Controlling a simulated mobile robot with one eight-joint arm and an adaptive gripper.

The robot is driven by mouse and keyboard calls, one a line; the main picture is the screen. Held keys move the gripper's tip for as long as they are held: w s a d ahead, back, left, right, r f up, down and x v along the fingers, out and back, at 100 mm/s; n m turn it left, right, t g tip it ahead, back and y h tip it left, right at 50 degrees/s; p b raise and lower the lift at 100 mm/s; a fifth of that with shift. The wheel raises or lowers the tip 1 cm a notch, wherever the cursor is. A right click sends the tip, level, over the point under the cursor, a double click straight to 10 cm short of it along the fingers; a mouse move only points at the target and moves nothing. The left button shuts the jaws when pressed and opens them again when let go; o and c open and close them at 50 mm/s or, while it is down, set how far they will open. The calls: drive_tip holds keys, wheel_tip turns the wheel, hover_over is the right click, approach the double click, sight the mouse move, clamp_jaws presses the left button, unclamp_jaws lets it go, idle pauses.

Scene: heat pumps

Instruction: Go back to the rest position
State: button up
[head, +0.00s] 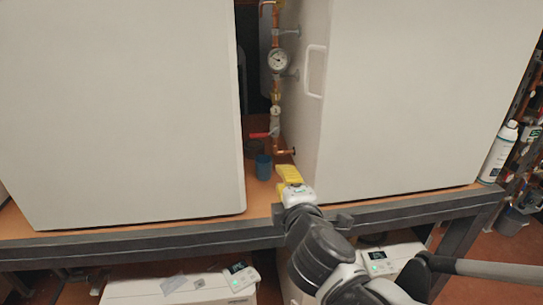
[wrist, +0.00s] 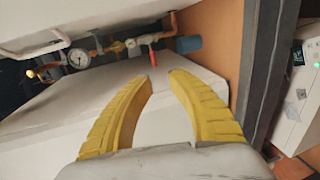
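My gripper (head: 289,174) has yellow fingers and sits at the front edge of the bench, in the gap between two large white cabinets. In the wrist view its two ribbed fingers (wrist: 161,75) stand apart with nothing between them, so it is open and empty. My arm reaches up to it from the lower right of the head view. A blue cup (head: 263,166) stands on the bench just beyond and left of my gripper. The cup also shows in the wrist view (wrist: 188,44), beyond the fingertips.
Copper pipework with a gauge (head: 278,61) and a red valve handle (head: 259,135) stands in the gap. The left cabinet (head: 120,110) and right cabinet (head: 420,90) flank it closely. A spray can (head: 498,152) stands at the right. White units (head: 180,287) sit below the bench.

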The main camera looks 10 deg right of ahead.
drive_tip(key=shift+s, duration=0.35)
